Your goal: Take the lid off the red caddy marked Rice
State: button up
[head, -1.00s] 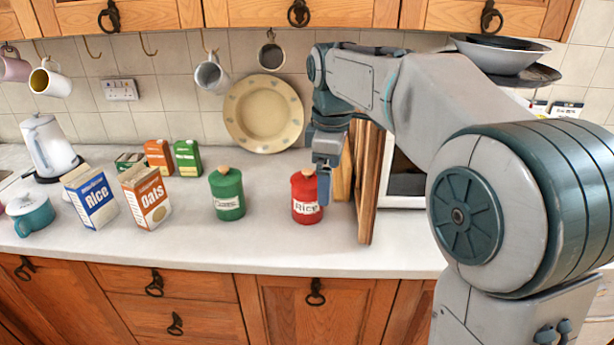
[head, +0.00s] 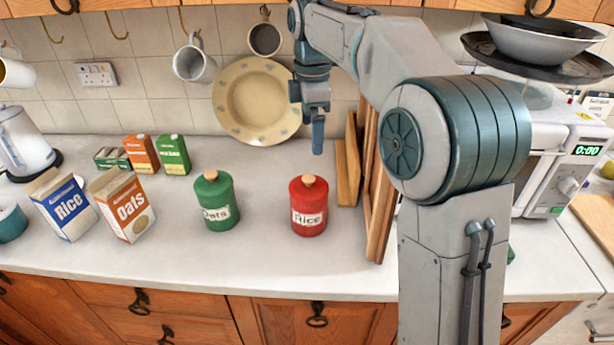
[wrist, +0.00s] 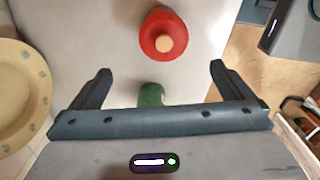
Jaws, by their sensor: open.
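The red caddy (head: 308,218) marked Rice stands upright on the worktop. Its red lid (head: 307,190), with a pale wooden knob (head: 309,181), is on it. My gripper (head: 318,145) points down, open and empty, above and slightly right of the caddy in the head view, apart from it. In the wrist view, the lid (wrist: 150,32) shows from above, beyond the space between my open fingers (wrist: 160,76). One finger largely hides the other in the head view.
A green caddy (head: 217,203) marked Oats stands left of the red one. Wooden boards (head: 374,190) lean close on the right, near the microwave (head: 545,165). A cream plate (head: 255,100) leans against the wall behind. The worktop in front of the red caddy is clear.

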send_over(309, 178)
notch_tip(309, 178, down, 7)
jog(key=shift+w+f, duration=0.1)
jog(key=shift+w, duration=0.05)
jog(key=shift+f+p, duration=0.35)
jog(key=shift+f, duration=2.65)
jog(key=c, duration=1)
